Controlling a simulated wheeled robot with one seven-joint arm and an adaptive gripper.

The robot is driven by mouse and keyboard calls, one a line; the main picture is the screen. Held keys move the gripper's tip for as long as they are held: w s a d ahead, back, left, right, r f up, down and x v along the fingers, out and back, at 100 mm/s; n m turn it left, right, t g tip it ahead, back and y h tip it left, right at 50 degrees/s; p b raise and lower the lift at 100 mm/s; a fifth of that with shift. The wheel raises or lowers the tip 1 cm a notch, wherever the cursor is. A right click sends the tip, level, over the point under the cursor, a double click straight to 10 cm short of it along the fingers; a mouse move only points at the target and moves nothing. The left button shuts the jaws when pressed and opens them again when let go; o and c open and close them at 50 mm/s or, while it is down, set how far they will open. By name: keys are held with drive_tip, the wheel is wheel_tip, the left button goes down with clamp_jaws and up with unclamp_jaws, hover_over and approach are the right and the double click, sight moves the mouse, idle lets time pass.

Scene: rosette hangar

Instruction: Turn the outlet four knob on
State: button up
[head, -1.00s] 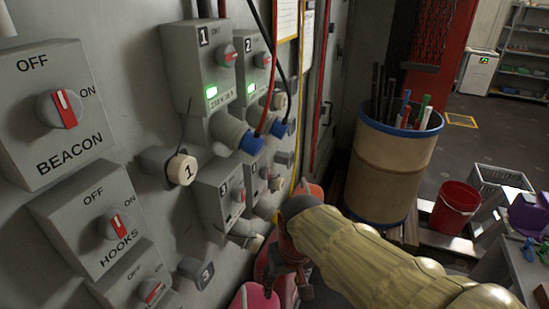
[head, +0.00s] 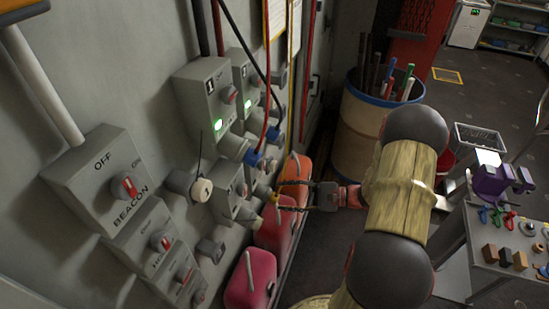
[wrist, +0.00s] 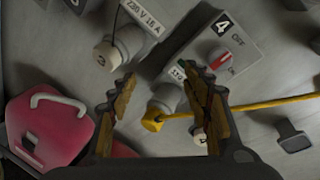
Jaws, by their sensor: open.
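The outlet four box (wrist: 245,45) is grey, marked 4, and sits at the upper right in the wrist view. Its knob (wrist: 221,60) has a red-and-white pointer, with OFF and ON labels beside it; which one it points to is unclear. Below, a yellow plug (wrist: 152,122) with a yellow cord is at its socket. My gripper (wrist: 162,74) is open and empty, its fingers either side of the socket and the knob beyond the right fingertip. In the head view my gripper (head: 283,197) is close to the lower outlets; outlet four is mostly hidden there.
Outlet one (head: 205,98) and its neighbour show green lights. The BEACON switch (head: 105,185) is on the left. Pink (head: 250,280) and orange-red (head: 296,172) canisters stand below the panel. A barrel (head: 360,125) and a cluttered table (head: 500,240) lie right.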

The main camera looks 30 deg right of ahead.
sight(264, 166)
drive_tip(key=w+d+r+t, duration=0.4)
drive_tip(key=r, duration=0.1)
drive_tip(key=shift+n+h, duration=0.3)
drive_tip(key=shift+n, duration=0.2)
drive_tip(key=p+x, duration=0.1)
drive_tip(key=x, duration=0.6)
drive_tip(key=shift+w+a+r+p, duration=0.15)
drive_tip(key=shift+w+a+p, duration=0.15)
drive_tip(key=shift+p, duration=0.05)
drive_tip(key=shift+c, duration=1.2)
drive_tip(key=c, duration=0.9)
